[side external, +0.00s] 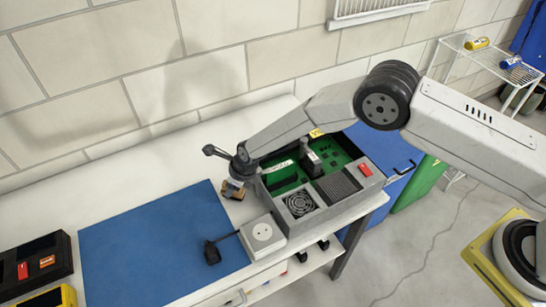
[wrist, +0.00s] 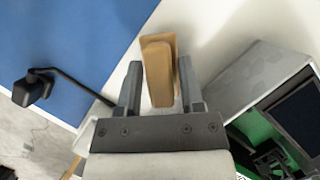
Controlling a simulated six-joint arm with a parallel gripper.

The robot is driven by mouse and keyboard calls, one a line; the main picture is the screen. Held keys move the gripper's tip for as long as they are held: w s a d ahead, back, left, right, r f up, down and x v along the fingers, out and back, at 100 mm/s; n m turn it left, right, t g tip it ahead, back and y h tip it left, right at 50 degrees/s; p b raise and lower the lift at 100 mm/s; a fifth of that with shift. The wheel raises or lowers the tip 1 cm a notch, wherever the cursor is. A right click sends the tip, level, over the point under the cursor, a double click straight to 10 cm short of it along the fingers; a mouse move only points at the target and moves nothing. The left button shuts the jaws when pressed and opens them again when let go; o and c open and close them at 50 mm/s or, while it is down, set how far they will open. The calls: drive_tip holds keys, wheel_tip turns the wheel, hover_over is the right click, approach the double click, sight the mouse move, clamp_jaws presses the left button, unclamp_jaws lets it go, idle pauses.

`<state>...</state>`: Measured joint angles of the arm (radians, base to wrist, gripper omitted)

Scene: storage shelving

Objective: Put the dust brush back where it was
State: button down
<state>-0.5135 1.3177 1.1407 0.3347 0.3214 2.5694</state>
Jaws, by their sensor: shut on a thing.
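My gripper (side external: 237,182) is shut on the dust brush (side external: 233,191), a small tan wooden block. The gripper points down over the white bench, beside the blue mat's right edge and left of the open grey case. In the wrist view the brush (wrist: 160,72) sits between the two grey fingers (wrist: 161,85), its long side running away from the palm. Its bristles are not clearly visible. I cannot tell whether the brush touches the bench.
The open grey case (side external: 347,200) with green boards stands close right of my gripper. A white socket box (side external: 262,236) with a black plug (side external: 212,252) lies in front. The blue mat (side external: 150,245) is mostly clear. Dark bins (side external: 35,262) stand at far left.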

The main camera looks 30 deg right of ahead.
drive_tip(key=shift+f, duration=0.4)
drive_tip(key=shift+f, duration=0.1)
drive_tip(key=shift+c, duration=1.1)
unclamp_jaws()
drive_tip(key=v, duration=1.2)
